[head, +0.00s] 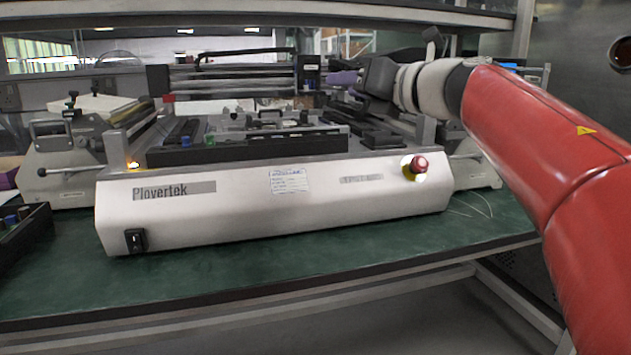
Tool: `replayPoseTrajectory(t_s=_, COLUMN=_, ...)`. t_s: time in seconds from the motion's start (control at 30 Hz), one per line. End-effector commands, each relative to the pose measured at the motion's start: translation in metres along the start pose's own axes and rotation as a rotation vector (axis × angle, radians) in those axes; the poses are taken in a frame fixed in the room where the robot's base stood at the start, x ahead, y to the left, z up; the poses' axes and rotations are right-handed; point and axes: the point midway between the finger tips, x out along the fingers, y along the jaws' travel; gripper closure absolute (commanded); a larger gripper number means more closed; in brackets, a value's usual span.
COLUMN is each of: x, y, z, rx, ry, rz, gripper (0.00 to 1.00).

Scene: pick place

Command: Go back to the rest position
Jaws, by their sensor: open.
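My red arm reaches in from the right edge, and its grey wrist ends over the back right part of a white test machine (270,205) labelled Plovertek. My gripper (352,88) is at the far end, dark and small, above the right side of the machine's top. It is open, and I see nothing held in it. Its fingertips are partly hidden and hard to make out against the dark parts behind. A purple patch (343,78) shows beside it; I cannot tell what it belongs to.
The machine stands on a green bench top (300,262) with a red button (419,164) at its front right. A grey device (66,150) stands at the left, and a dark bin (25,236) lies at the left edge. A shelf (260,12) crosses overhead. The bench front is clear.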

Motion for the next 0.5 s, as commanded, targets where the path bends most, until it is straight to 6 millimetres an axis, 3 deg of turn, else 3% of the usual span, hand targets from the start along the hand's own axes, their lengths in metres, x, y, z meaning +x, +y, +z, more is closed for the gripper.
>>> replayPoseTrajectory(t_s=0.2, x=-0.036, y=-0.015, z=0.022, rx=0.417, ry=-0.284, rz=-0.077, gripper=0.60)
replayPoseTrajectory(t_s=0.3, x=-0.067, y=-0.035, z=0.018, rx=0.721, ry=-0.455, rz=-0.144, gripper=0.60)
replayPoseTrajectory(t_s=0.37, x=-0.090, y=-0.053, z=0.003, rx=0.953, ry=-0.569, rz=-0.205, gripper=0.60)
replayPoseTrajectory(t_s=0.47, x=-0.132, y=-0.084, z=-0.050, rx=1.361, ry=-0.748, rz=-0.338, gripper=0.60)
replayPoseTrajectory(t_s=0.5, x=-0.145, y=-0.092, z=-0.077, rx=1.506, ry=-0.804, rz=-0.396, gripper=0.60)
